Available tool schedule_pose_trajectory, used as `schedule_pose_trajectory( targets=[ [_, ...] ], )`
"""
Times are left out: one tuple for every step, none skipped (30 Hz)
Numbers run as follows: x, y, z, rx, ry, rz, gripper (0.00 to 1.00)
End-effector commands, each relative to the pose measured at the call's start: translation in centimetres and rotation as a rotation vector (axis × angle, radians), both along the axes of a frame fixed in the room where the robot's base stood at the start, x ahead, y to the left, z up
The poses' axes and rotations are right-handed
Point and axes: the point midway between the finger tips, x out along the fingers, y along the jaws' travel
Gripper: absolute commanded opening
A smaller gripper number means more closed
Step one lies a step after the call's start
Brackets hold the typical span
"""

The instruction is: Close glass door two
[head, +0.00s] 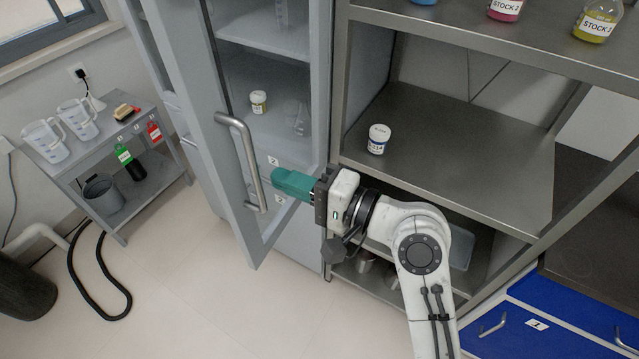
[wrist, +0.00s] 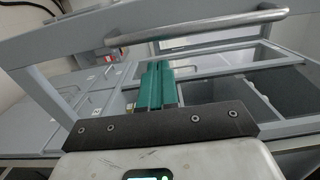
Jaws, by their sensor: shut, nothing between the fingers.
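The glass door (head: 185,85) in the head view has a grey frame and stands ajar, its free lower corner swung out from the cabinet. Its curved metal handle (head: 243,160) is on the left of my gripper. In the wrist view the handle (wrist: 195,30) crosses the top of the picture. The fingers (wrist: 155,85) also show in the wrist view. I cannot tell whether they touch the door.
A steel shelf rack (head: 460,150) with a small white jar (head: 378,139) stands to the right. A grey side table (head: 150,185) with jugs stands at the left. A black hose (head: 100,290) lies on the floor. Floor in front of the door is clear.

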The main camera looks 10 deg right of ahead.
Motion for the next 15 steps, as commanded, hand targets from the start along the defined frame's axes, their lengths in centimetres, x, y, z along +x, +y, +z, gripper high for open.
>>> schedule_pose_trajectory(
  targets=[
    [0.5, 0.8, 0.3, -0.001, 0.001, 0.002, 0.00],
    [0.7, 1.2, 0.3, -0.001, 0.001, 0.002, 0.00],
    [1.1, 1.7, 0.2, -0.001, 0.001, 0.002, 0.00],
    [1.3, 2.0, 0.2, 0.000, 0.000, 0.001, 0.00],
    [1.5, 2.3, 0.2, 0.001, 0.001, 0.001, 0.00],
    [1.7, 2.7, 0.2, 0.000, 0.001, 0.001, 0.00],
    [1.9, 2.9, 0.1, 0.000, 0.001, 0.001, 0.00],
    [2.0, 3.1, 0.1, -0.001, 0.002, 0.001, 0.00],
    [2.1, 3.3, 0.1, 0.000, 0.001, 0.000, 0.00],
    [2.2, 3.4, 0.0, -0.001, 0.001, -0.001, 0.00],
    [2.3, 3.5, 0.0, -0.001, 0.001, -0.001, 0.00],
    [2.3, 3.5, 0.0, -0.001, 0.001, -0.001, 0.00],
    [2.4, 3.6, 0.0, -0.001, 0.000, -0.001, 0.00],
    [2.4, 3.6, 0.0, -0.001, 0.000, -0.001, 0.00],
    [2.4, 3.6, 0.0, -0.001, 0.000, -0.001, 0.00]
  ],
)
